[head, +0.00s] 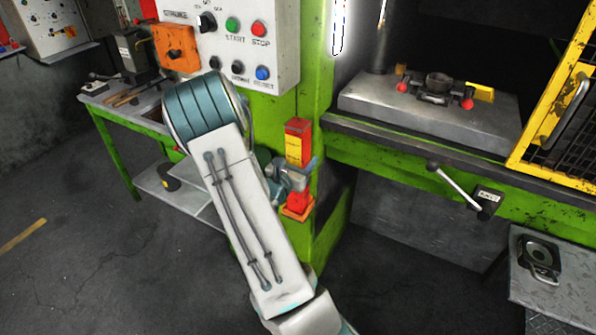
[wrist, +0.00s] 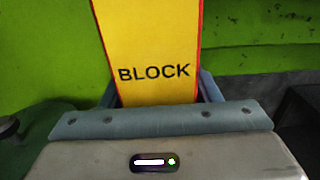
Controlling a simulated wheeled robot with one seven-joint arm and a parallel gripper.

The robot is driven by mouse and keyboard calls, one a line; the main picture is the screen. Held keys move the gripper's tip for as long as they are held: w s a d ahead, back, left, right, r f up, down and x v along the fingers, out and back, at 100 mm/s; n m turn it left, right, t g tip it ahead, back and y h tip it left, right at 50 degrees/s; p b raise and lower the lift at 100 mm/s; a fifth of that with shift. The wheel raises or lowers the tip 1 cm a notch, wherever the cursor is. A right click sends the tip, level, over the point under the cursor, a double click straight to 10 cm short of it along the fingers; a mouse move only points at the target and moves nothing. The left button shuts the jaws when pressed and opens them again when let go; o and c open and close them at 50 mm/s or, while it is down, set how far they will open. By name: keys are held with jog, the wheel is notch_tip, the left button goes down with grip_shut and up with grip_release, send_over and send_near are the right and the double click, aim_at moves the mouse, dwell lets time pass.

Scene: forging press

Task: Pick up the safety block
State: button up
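The safety block (head: 298,145) is an upright post, red at its edges with a yellow face, beside the green press column. Its lower end is near an orange base (head: 297,212). In the wrist view its yellow face (wrist: 150,40) reads "BLOCK" and fills the upper middle. My gripper (head: 300,172) is at the block's middle height, with its fingers on either side of it. In the wrist view the fingers (wrist: 160,90) flank the block closely. Whether they press on it cannot be told. The gripper hides part of the block's lower half.
A control panel (head: 235,40) is above and left of the block. The press bed (head: 430,115) and a lever (head: 455,185) are to the right. A green-legged workbench (head: 125,110) with tools is at the left. The floor in front is open.

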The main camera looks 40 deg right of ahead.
jog(key=shift+r, duration=0.1)
grip_shut()
jog(key=shift+r, duration=0.1)
